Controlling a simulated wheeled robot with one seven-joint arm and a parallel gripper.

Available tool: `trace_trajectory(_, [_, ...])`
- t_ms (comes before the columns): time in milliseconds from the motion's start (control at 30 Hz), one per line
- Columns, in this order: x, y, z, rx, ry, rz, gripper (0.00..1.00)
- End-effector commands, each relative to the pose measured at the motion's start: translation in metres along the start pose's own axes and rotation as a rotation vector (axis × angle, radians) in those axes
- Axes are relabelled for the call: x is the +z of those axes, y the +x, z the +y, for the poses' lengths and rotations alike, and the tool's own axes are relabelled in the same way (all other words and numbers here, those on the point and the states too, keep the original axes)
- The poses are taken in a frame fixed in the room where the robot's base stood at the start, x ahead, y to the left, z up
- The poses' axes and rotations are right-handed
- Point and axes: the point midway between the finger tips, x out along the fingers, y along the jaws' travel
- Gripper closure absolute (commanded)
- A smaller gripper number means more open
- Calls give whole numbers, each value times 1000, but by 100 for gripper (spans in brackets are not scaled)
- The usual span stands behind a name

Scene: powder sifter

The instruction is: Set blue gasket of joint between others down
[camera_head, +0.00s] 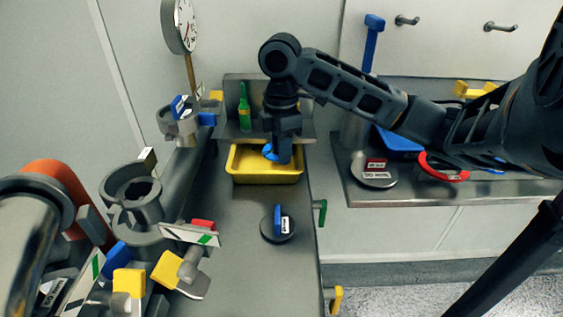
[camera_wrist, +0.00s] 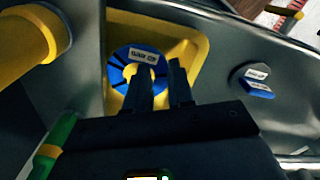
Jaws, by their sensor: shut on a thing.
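The blue gasket (camera_wrist: 125,62) is a flat ring with a white label. In the wrist view my gripper (camera_wrist: 162,75) is shut on its near edge, with the ring over the yellow tray (camera_wrist: 199,50). In the head view the blue gasket (camera_head: 269,152) shows as a small blue patch beside my gripper (camera_head: 284,160), at the yellow tray (camera_head: 266,178). I cannot tell whether the gasket touches the tray floor. Part of the ring is hidden by the fingers.
A grey disc with a blue handle (camera_head: 278,226) stands on the bench in front of the tray. Clamps and pipe parts (camera_head: 135,205) crowd the left.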

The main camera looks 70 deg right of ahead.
Motion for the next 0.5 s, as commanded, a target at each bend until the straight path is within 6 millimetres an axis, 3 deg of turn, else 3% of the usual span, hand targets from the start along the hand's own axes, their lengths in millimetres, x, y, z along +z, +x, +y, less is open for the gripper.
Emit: trace_trajectory(500, [2,43,4,0,0,-1,100])
